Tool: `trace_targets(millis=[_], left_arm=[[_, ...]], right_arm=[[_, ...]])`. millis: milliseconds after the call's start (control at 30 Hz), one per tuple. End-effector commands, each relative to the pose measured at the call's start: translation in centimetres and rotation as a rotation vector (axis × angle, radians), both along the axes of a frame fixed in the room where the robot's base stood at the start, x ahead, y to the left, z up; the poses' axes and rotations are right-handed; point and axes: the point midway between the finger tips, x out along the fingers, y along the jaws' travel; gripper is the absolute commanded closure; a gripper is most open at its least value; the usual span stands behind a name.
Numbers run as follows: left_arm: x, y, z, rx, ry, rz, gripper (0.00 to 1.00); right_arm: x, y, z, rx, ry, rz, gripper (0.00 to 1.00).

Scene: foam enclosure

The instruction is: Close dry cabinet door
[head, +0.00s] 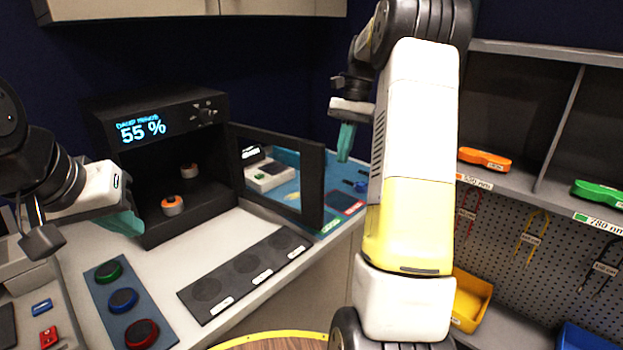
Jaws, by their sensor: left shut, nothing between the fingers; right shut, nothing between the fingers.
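The black dry cabinet (160,107) stands on the back of the white counter, its display reading 55 %. Its glass door (313,188) stands wide open, swung out to the right from the right side of the cabinet. Two small orange-and-white round items (173,206) are inside the cabinet. My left gripper (132,224) is shut and empty, in front of the cabinet's lower left, apart from the door. My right gripper (346,143) is shut and empty, raised just right of the open door, its teal fingers pointing down. I see no contact with the door.
A dark strip with round recesses (248,265) and a panel with green, blue and red round pieces (123,299) lie on the counter (200,247). Shelves with orange (484,158) and green (600,194) items and a yellow bin (470,300) stand at right.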

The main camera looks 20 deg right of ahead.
Motion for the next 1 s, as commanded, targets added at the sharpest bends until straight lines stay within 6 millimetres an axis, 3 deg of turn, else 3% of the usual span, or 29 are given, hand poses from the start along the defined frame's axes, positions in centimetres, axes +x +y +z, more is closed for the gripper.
trace_targets(millis=[300, 600, 1000], left_arm=[[0.0, 0.0, 0.0, 0.0, 0.0, 0.0, 1.0], [0.0, 0.0, 0.0, 0.0, 0.0, 0.0, 1.0], [0.0, 0.0, 0.0, 0.0, 0.0, 0.0, 1.0]], right_arm=[[-1.8, 2.0, -6.4, 0.001, 0.004, 0.001, 1.0], [-4.0, 4.7, -6.2, 0.0, 0.0, 0.001, 1.0], [-4.2, 5.0, -6.2, 0.0, 0.0, 0.0, 1.0]])
